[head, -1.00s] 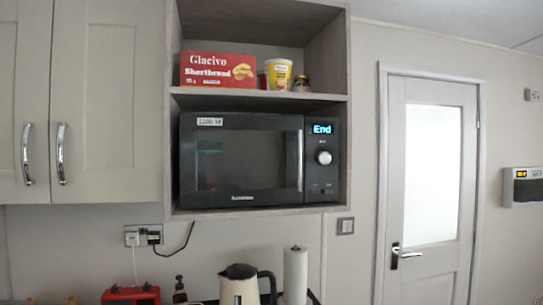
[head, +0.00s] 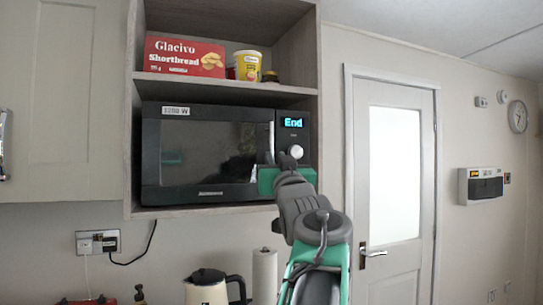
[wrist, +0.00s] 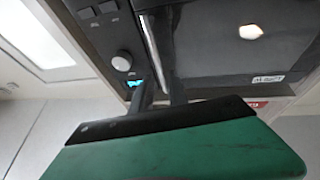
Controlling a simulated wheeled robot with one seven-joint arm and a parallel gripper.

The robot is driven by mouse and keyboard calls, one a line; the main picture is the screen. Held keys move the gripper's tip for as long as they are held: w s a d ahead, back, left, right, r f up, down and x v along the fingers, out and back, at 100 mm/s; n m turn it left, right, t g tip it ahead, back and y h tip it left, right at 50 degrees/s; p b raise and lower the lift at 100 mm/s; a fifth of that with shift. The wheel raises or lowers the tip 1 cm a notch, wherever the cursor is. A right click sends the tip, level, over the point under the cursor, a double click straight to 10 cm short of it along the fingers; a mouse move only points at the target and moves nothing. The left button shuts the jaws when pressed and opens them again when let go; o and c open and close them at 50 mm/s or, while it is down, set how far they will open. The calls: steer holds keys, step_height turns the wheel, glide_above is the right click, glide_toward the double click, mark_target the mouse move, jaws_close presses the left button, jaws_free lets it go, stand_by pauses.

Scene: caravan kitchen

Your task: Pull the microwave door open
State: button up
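The black microwave (head: 208,155) sits in the lower bay of the open shelf unit, its door closed and its display reading "End". The silver vertical handle (head: 272,138) is on the door's right edge; its lower part is hidden by my gripper in the head view. My gripper (wrist: 161,88) is in front of the handle, with its two dark fingers apart. In the wrist view the handle (wrist: 155,48) runs down toward the gap between the fingers. I cannot tell whether either finger touches it.
The round knob (wrist: 122,61) and control panel lie beside the fingers. A red shortbread box (head: 185,57) and a yellow tub (head: 247,66) stand on the shelf above. A kettle (head: 207,290) and paper roll (head: 264,275) stand below. A white door (head: 395,180) is at right.

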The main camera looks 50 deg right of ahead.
mark_target(272, 148)
steer(key=p+x, duration=0.1)
steer(key=x, duration=0.1)
steer(key=p+x, duration=0.1)
steer(key=x, duration=0.1)
steer(key=p+x, duration=0.1)
steer(key=x, duration=0.2)
steer(key=shift+s+r, duration=0.1)
steer(key=shift+r, duration=0.25)
steer(key=shift+w+d, duration=0.2)
steer(key=shift+w, duration=0.1)
jaws_close()
stand_by(0.7)
